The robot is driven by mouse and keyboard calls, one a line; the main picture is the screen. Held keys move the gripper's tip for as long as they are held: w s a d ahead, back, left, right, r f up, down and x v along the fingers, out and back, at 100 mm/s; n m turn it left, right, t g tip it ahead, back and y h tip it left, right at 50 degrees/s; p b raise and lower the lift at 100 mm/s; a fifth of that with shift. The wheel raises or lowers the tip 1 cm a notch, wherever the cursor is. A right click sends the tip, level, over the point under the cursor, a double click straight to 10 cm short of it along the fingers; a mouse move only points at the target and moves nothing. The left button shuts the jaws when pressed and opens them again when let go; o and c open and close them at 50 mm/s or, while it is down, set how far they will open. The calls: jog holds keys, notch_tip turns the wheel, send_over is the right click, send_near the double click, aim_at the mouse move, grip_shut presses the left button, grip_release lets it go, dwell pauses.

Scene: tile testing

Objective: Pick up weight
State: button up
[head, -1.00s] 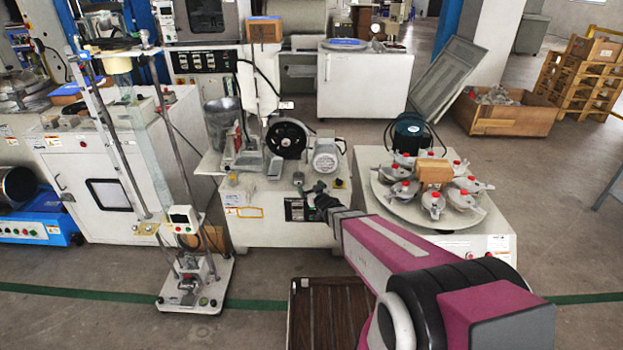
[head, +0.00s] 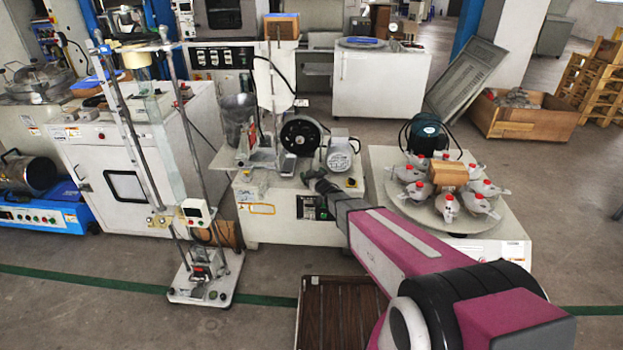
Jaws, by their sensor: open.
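My gripper (head: 312,178) is small and dark in the head view, at the far end of my magenta and grey arm. It is over the front part of the white machine (head: 270,222) with the black wheel. A small grey piece (head: 288,164) stands on this machine just left of the gripper; it may be the weight, but I cannot tell for sure. A gap seems to lie between them. The fingers are too small to see clearly, and I see nothing held in them.
A black wheel (head: 300,135) and a grey motor (head: 340,156) stand close behind the gripper. A round plate (head: 455,215) with several red-topped metal holders is on the right. A tall test stand (head: 203,290) is on the left. Bare floor (head: 120,320) lies in front.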

jog(key=shift+w+a, duration=0.25)
jog(key=shift+w, duration=0.25)
grip_shut()
jog(key=shift+r, duration=0.15)
